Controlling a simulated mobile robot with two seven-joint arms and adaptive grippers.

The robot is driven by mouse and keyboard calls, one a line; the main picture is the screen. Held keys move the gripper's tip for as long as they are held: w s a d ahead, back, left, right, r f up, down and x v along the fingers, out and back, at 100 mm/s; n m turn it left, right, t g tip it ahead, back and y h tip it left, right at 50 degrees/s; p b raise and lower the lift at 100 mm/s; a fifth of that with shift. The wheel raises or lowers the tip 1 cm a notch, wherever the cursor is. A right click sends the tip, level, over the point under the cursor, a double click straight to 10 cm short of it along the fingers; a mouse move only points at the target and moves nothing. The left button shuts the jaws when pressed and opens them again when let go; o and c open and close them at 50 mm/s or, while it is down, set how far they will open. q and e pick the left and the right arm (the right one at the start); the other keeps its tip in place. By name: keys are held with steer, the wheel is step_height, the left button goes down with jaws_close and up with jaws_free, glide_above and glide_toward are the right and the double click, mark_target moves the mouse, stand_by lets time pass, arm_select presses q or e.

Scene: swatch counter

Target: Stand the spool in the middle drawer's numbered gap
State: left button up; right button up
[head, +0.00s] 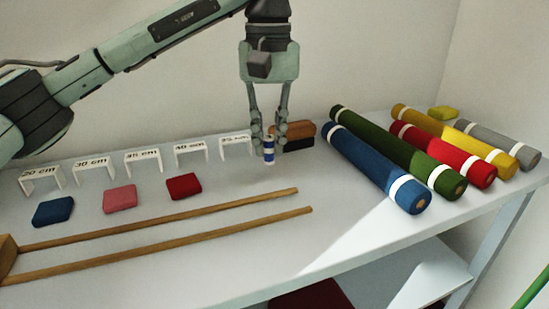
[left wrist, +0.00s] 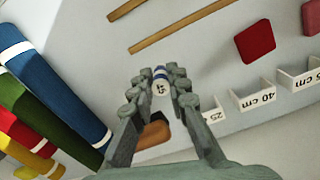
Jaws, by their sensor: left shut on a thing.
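The spool (head: 268,150) is a small upright cylinder with blue and white bands. My left gripper (head: 269,140) points down and is shut on it, just above or at the white counter; I cannot tell whether it touches. In the left wrist view the spool (left wrist: 160,82) sits between the fingertips of my left gripper (left wrist: 159,88), its pale end marked with a small number I cannot read surely. Several white brackets with centimetre labels stand in a row left of it, the nearest one (head: 236,143) marked 25. No drawer can be made out. My right gripper is not in view.
Fabric rolls, blue (head: 375,170), green (head: 400,155), red and others, lie at the right. A brown and black block (head: 298,135) is close behind the spool. Blue, pink and red swatches (head: 184,186) and two wooden rails (head: 200,242) lie at the left.

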arm_select(q)
steer(key=shift+w+d+f, duration=0.4)
steer(key=shift+f, duration=0.35)
step_height(320, 180, down, 3)
steer(key=shift+f, duration=0.1)
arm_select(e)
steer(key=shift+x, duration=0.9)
arm_select(q)
steer(key=shift+f, duration=0.15)
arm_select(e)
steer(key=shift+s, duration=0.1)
arm_select(q)
steer(key=o, duration=0.6)
steer(key=shift+o, duration=0.9)
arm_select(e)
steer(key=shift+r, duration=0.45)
